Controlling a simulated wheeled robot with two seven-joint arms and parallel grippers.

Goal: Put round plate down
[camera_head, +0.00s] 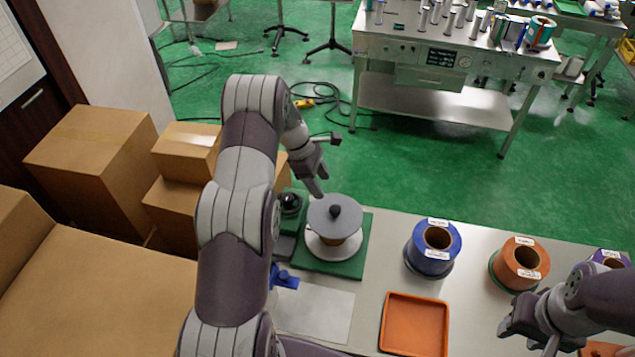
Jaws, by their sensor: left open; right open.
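The round plate (321,222) is a grey disc with a dark knob in its middle. My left gripper (318,186) is open, at the far edge of the plate and just up and left of the knob. It appears empty and clear of the knob. My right gripper (526,338) is open at the lower right, over the table and far from the plate.
A blue spool (424,250) and an orange spool (512,266) stand on the table to the right, with a purple one (609,258) beyond. An orange tray (414,325) lies in front. Cardboard boxes (95,165) fill the left. A metal workbench (440,75) stands behind.

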